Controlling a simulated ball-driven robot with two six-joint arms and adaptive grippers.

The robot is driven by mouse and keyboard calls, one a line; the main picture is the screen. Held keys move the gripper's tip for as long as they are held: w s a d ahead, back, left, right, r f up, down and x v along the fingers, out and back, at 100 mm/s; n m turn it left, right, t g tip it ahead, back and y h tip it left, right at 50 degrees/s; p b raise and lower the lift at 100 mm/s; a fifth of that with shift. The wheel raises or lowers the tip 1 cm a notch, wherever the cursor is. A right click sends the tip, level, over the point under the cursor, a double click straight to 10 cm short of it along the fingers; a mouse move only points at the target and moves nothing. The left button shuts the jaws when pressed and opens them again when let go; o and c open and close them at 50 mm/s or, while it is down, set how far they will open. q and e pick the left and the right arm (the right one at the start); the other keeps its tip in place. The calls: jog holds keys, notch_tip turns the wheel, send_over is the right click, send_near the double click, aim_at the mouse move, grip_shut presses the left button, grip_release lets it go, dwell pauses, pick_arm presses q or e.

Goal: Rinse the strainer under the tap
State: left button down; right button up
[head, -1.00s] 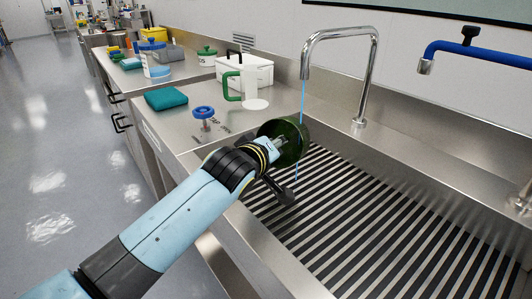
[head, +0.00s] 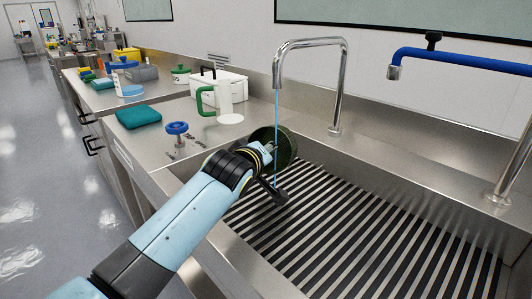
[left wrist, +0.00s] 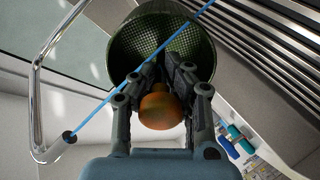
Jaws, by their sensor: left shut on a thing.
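The strainer (head: 288,146) is a dark green mesh cup, tilted on its side over the sink. In the left wrist view its open mesh mouth (left wrist: 150,40) faces the camera. My left gripper (head: 266,152) is shut on the strainer; in the wrist view its fingers (left wrist: 160,85) meet at its near rim, with a round orange-brown part (left wrist: 161,108) between them. The chrome tap (head: 344,85) runs a thin blue stream (head: 277,112), which crosses the strainer in both views; I cannot tell exactly where it strikes. My right gripper is out of view.
The sink has a striped slatted floor (head: 350,220). A blue tap handle (head: 177,128), teal cloth (head: 138,117), white jug with green handle (head: 224,98) and white box (head: 232,82) stand on the counter to the left. A blue-armed tap (head: 450,58) overhangs the right.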

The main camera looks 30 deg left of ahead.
pick_arm(q)
jog(key=shift+d, duration=0.1)
jog(key=shift+s+d, duration=0.1)
jog(key=shift+d, duration=0.4)
jog(key=shift+a, duration=0.1)
jog(key=shift+a, duration=0.5)
jog(key=shift+d, duration=0.2)
jog(key=shift+d, duration=0.4)
jog(key=shift+s+a+r+p, duration=0.1)
jog(key=shift+s+a+p, duration=0.2)
jog(key=shift+s, duration=0.5)
jog(key=shift+s+a+p, duration=0.1)
jog(key=shift+s+p, duration=0.25)
jog(key=shift+s, duration=0.45)
jog(key=shift+s+a+p, duration=0.25)
jog(key=shift+s+p, duration=0.05)
jog(key=shift+s, duration=0.9)
jog(key=shift+s+a+p, duration=0.2)
jog(key=shift+s+p, duration=0.05)
jog(key=shift+s, duration=0.9)
